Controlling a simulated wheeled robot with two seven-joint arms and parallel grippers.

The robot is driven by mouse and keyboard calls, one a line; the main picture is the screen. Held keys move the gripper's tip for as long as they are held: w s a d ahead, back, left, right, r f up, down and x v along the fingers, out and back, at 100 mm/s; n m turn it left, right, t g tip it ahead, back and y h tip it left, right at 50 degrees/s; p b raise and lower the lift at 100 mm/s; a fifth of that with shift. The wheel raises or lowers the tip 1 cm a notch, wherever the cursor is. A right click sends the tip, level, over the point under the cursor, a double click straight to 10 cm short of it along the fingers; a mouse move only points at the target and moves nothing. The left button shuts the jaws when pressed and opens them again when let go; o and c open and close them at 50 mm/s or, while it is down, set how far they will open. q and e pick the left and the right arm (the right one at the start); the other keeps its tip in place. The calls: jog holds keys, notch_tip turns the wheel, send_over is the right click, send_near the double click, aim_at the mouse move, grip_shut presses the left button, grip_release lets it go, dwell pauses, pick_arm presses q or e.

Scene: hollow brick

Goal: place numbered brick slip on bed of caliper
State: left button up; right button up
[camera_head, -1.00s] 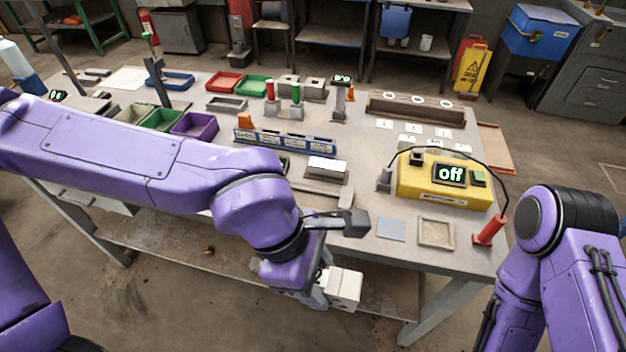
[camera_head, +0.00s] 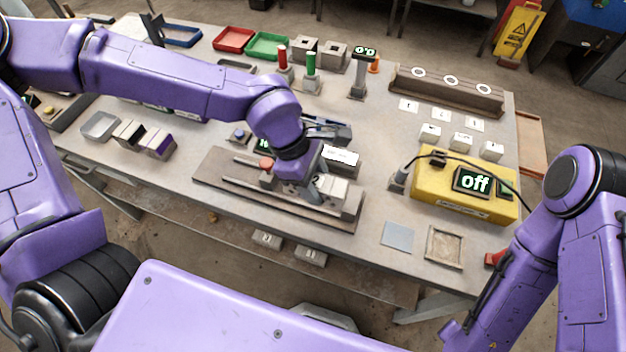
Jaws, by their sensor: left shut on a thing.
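The caliper (camera_head: 222,180) is a long brown-grey bed with rails near the table's front edge, with a raised end block at its right. A red knob (camera_head: 267,163) stands at its left part, and a dark display with green digits (camera_head: 263,144) is partly hidden behind my left arm. My left gripper (camera_head: 316,190) points down over the right half of the bed, shut on a pale brick slip (camera_head: 333,191) with a dark number mark. The slip is at or just above the bed; I cannot tell whether it touches. My right gripper is out of view; only its arm shows at right.
A yellow box reading "off" (camera_head: 440,196) stands right of the caliper, with a cable. A white labelled block (camera_head: 341,156) sits just behind the bed. A grey square plate (camera_head: 397,237) and a shallow framed tray (camera_head: 443,246) lie front right. Several numbered white blocks (camera_head: 461,141) stand farther back.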

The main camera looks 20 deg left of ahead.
aim_at(315, 179)
pick_arm(q)
jog(key=w+f, duration=0.1)
jog(key=w+a+f, duration=0.1)
jog(key=w+f, duration=0.1)
jog(key=shift+a+f+p, duration=0.15)
jog(key=shift+f+p, duration=0.15)
notch_tip(315, 179, down, 3)
jog(key=shift+s+a+r, duration=0.1)
jog(key=shift+s+r, duration=0.05)
jog(key=shift+f, duration=0.35)
jog(key=shift+w, duration=0.3)
jog(key=o, duration=1.2)
jog(key=shift+s+f, duration=0.1)
jog(key=shift+s, duration=0.05)
jog(key=shift+o, duration=0.2)
jog(key=shift+r, duration=0.3)
jog(key=v, duration=1.1)
jog(key=shift+r, duration=0.35)
jog(key=shift+a, duration=0.15)
